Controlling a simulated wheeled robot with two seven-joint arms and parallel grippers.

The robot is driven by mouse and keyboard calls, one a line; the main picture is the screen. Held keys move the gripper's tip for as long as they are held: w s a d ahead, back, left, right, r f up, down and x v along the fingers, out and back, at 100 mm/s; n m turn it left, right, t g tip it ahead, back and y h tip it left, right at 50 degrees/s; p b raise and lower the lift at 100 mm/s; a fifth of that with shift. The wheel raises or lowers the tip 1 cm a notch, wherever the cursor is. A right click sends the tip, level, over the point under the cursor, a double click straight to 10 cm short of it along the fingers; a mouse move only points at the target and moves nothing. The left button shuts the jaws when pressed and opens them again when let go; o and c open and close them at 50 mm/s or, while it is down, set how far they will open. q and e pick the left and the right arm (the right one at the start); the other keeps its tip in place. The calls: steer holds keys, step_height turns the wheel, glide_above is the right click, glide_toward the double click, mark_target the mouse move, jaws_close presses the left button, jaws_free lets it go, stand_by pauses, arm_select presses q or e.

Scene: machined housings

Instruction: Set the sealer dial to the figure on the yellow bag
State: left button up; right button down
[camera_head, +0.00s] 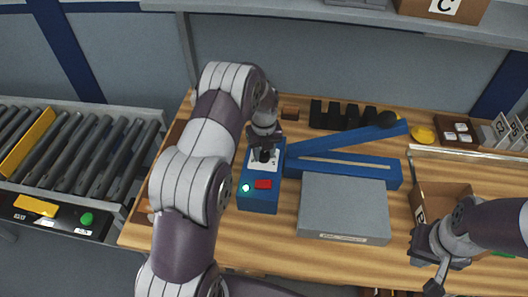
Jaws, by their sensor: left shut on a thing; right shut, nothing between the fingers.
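The blue sealer's control box (258,203) stands on the wooden bench, with a green lit button and a red switch. Its blue jaw arms (345,170) reach out to the right. The dial (266,157) is a dark knob on a white plate with small marks, too small to read and partly covered. My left gripper (265,146) points down over it and is shut on the dial knob. My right gripper (437,284) is shut and empty at the lower right, near the bench's front. I cannot identify the yellow bag or read a figure on it.
A grey box (343,207) sits right of the control box. A cardboard box (447,200) is beside my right arm. A black rack (342,115) and a yellow item (424,135) are at the back. A roller conveyor (80,145) is at left.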

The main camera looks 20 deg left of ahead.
mark_target(264, 153)
arm_select(q)
steer(key=shift+w+r, duration=0.1)
stand_by(0.3)
steer(key=o, duration=1)
steer(key=shift+o, duration=0.2)
step_height(264, 153, up, 7)
steer(key=shift+r+b, duration=0.15)
steer(key=shift+b, duration=1)
step_height(264, 153, up, 5)
steer(key=p, duration=0.2)
steer(key=shift+r+p, duration=0.2)
steer(key=shift+p, duration=0.15)
